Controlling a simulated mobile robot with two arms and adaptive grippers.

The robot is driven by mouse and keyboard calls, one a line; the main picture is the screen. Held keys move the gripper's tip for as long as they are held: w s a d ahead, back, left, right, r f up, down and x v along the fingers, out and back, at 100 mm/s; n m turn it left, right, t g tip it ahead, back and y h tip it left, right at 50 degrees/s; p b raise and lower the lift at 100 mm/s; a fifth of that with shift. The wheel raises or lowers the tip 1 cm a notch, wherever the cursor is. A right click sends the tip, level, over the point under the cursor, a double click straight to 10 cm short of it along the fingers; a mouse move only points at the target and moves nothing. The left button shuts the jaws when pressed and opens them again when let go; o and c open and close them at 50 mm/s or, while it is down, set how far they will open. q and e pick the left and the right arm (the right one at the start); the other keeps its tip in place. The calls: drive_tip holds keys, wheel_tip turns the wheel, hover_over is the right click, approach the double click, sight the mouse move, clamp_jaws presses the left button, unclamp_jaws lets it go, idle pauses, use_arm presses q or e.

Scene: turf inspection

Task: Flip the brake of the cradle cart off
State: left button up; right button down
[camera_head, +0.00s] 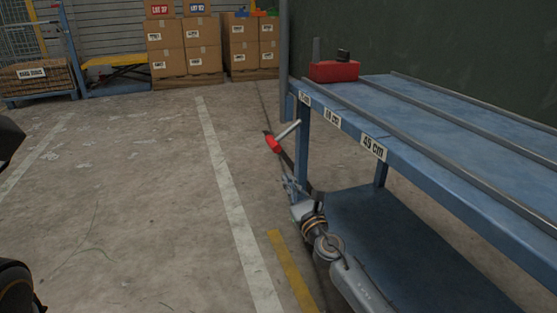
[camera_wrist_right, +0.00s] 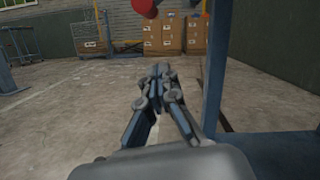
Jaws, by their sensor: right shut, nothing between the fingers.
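The cradle cart (camera_head: 345,125) is a blue table with metal rails along its top and a lower shelf. At its near left leg is the brake, a lever with a red end (camera_head: 273,145) and a pale grey bar slanting up to the right. My right gripper (camera_head: 288,181) is just below the red end, beside the leg, apart from it. In the right wrist view its fingers (camera_wrist_right: 160,72) are together and empty, and the red end (camera_wrist_right: 145,8) is cut by the top edge above them. My left gripper is not in view.
A red box (camera_head: 334,71) with a dark knob sits on the cart's far left corner. Length labels (camera_head: 373,148) line its edge. Stacked cartons (camera_head: 185,47) and a yellow-topped lift table (camera_head: 115,60) stand at the back. The floor left of the cart is clear.

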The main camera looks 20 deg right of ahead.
sight(287, 132)
drive_tip(key=w+a+r+p, duration=0.1)
drive_tip(key=w+r, duration=0.4)
drive_tip(key=shift+w+a+p, duration=0.15)
drive_tip(key=shift+a+p, duration=0.05)
drive_tip(key=shift+p, duration=0.1)
drive_tip(key=shift+a+r, duration=0.15)
drive_tip(key=shift+r, duration=0.05)
drive_tip(key=shift+a+r+m, duration=0.15)
drive_tip(key=shift+m, duration=0.35)
